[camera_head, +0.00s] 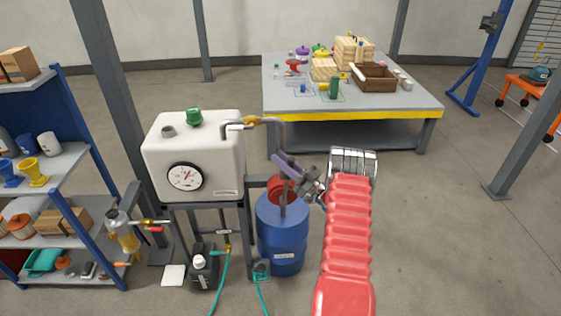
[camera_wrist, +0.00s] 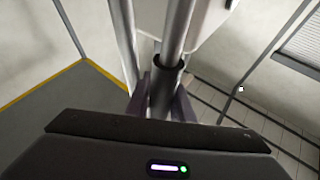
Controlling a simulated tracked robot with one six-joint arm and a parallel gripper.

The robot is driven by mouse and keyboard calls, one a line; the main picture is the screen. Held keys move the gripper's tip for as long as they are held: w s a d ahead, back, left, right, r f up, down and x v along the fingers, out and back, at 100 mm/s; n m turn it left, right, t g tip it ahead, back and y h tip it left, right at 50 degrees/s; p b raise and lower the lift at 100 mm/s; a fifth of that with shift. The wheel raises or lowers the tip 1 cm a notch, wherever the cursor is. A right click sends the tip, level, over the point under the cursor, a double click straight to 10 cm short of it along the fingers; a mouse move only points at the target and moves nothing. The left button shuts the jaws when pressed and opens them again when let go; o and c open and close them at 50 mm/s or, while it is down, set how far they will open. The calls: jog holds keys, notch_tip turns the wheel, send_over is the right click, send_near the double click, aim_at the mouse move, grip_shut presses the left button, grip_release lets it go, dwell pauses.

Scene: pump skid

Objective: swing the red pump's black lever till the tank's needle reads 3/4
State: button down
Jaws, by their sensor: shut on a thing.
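The red pump (camera_head: 275,187) sits on top of the blue drum (camera_head: 284,236), partly hidden behind my gripper. My gripper (camera_head: 290,172) is at the pump's upper right, with its purple fingers near the bent metal pipe. In the wrist view my gripper (camera_wrist: 165,102) is shut around the black grip of the lever (camera_wrist: 165,78), which runs up as a metal rod. The white tank (camera_head: 218,150) stands left of the pump. Its round gauge (camera_head: 185,178) faces me; the needle seems to point up and right, but its exact reading is too small to tell.
A grey post (camera_head: 112,80) and a blue shelf (camera_head: 70,150) stand on the left. A worktable (camera_head: 410,103) with loose goods is behind.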

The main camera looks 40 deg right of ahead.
jog(key=shift+d, duration=0.15)
jog(key=c, duration=1.6)
grip_release()
jog(key=shift+o, duration=0.2)
jog(key=shift+r, duration=0.1)
